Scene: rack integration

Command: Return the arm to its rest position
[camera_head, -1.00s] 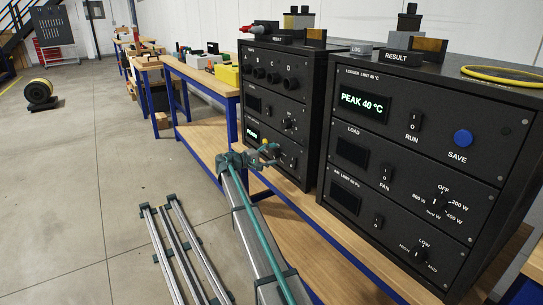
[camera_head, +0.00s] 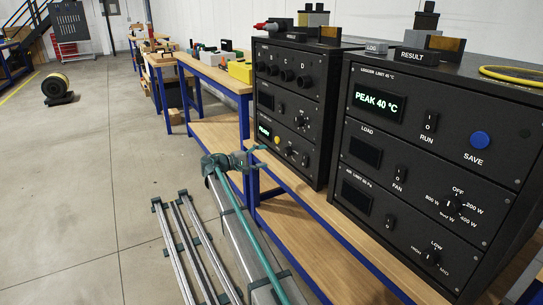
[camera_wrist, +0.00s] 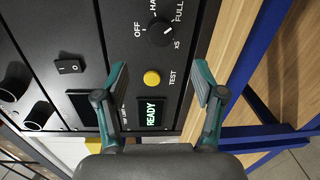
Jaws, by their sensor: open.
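My gripper (camera_head: 260,160) is at the end of my arm, in front of the lower part of the left black rack unit (camera_head: 284,95). Its two fingers are spread apart with nothing between them. In the wrist view my gripper (camera_wrist: 160,82) faces the unit's panel. A yellow TEST button (camera_wrist: 152,78) and a green READY display (camera_wrist: 151,113) show between the fingers. The fingertips look apart from the panel.
A right black rack unit (camera_head: 430,150) shows PEAK 40 °C and has a blue SAVE button (camera_head: 480,139). Both units stand on a wooden bench with a blue frame (camera_head: 330,255). Open floor (camera_head: 95,190) lies to the left. A yellow cable (camera_head: 515,75) lies on top.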

